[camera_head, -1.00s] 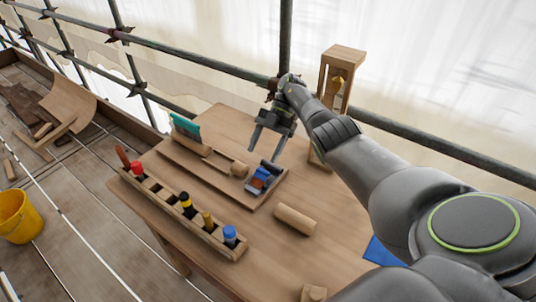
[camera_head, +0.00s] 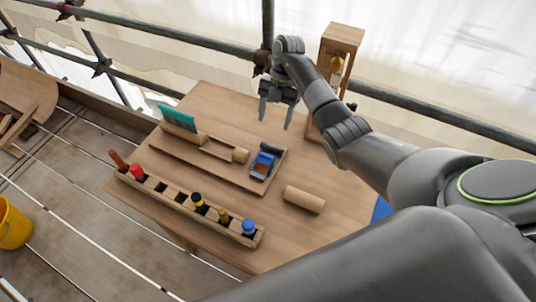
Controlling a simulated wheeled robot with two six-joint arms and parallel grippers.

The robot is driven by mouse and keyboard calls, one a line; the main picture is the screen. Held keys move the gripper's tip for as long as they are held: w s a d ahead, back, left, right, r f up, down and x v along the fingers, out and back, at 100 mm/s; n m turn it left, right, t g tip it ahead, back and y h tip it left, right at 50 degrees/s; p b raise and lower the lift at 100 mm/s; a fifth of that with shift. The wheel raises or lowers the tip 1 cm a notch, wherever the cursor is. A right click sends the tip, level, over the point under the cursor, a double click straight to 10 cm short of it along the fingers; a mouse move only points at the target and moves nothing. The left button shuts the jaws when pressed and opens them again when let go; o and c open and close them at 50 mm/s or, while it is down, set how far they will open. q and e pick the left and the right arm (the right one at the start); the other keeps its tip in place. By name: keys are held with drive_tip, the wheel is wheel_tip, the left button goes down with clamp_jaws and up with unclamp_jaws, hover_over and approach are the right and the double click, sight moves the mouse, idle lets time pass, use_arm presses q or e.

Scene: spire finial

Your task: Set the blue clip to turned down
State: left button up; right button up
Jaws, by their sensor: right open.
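The blue clip (camera_head: 263,161) sits at the right end of a shallow wooden tray (camera_head: 216,172) on the table, with a dark grey cylinder-like piece (camera_head: 272,147) just behind it. I cannot tell from this view whether the clip is turned up or down. My right gripper (camera_head: 276,117) is open and empty, pointing down above the far side of the table, behind the clip and apart from it. My left gripper is not in view.
A slotted wooden rack (camera_head: 182,200) with several coloured-top tools runs along the front left. A wooden cylinder (camera_head: 304,199) lies right of the tray. A teal piece (camera_head: 177,118) stands at the tray's far left. A wooden frame (camera_head: 340,45) stands behind, near scaffold rails.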

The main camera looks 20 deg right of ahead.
drive_tip(key=b, duration=0.4)
hover_over(266, 155)
drive_tip(key=w+d, duration=0.2)
wheel_tip(266, 155, down, 6)
drive_tip(key=b+x, duration=0.4)
drive_tip(key=x, duration=0.2)
drive_tip(key=shift+s+f, duration=0.1)
drive_tip(key=shift+f, duration=0.3)
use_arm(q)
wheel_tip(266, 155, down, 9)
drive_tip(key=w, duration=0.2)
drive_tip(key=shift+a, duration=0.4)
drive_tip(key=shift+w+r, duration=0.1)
use_arm(e)
drive_tip(key=c, duration=0.9)
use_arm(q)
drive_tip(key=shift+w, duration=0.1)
use_arm(e)
drive_tip(key=shift+c, duration=0.4)
